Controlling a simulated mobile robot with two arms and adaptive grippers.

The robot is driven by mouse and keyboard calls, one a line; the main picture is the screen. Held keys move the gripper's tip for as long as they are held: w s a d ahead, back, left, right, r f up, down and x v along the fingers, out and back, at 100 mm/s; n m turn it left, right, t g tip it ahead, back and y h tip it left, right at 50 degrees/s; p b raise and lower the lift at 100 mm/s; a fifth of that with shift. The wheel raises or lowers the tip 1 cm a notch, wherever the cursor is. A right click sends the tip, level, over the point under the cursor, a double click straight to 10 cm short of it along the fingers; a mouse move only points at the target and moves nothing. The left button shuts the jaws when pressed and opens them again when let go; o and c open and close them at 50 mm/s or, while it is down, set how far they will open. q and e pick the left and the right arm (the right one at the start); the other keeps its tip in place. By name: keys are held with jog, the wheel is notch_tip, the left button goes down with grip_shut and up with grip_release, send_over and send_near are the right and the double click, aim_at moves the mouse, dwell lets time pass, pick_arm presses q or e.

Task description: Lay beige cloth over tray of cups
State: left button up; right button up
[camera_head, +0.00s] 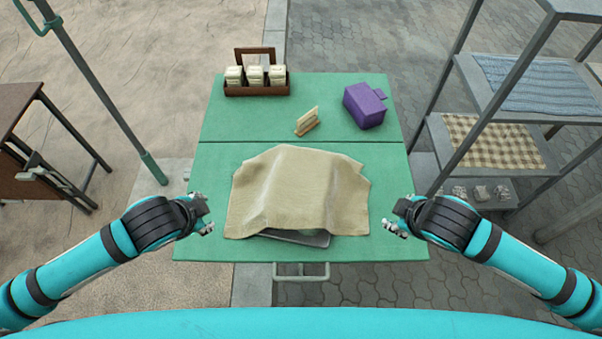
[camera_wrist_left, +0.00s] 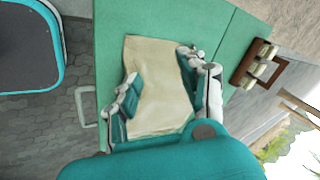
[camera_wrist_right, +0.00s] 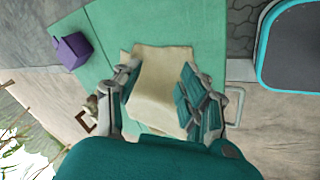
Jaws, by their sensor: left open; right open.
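The beige cloth (camera_head: 298,190) lies draped over the tray on the green table and bulges upward over what is beneath it. The grey tray (camera_head: 300,238) shows only as a front strip and corner below the cloth; the cups are hidden. My left gripper (camera_head: 208,213) is open and empty at the table's left edge, beside the cloth. My right gripper (camera_head: 392,219) is open and empty at the right edge, apart from the cloth. The cloth also shows between the fingers in the left wrist view (camera_wrist_left: 160,85) and in the right wrist view (camera_wrist_right: 163,85).
The green table (camera_head: 220,165) carries a brown caddy with several jars (camera_head: 256,76), a small wooden holder (camera_head: 307,121) and a purple box (camera_head: 364,105) at the back. A metal shelf rack (camera_head: 495,120) stands right. A green pole (camera_head: 100,90) and brown table (camera_head: 35,140) stand left.

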pick_arm(q)
jog(key=shift+d, duration=0.1)
pick_arm(e)
jog(key=shift+a, duration=0.1)
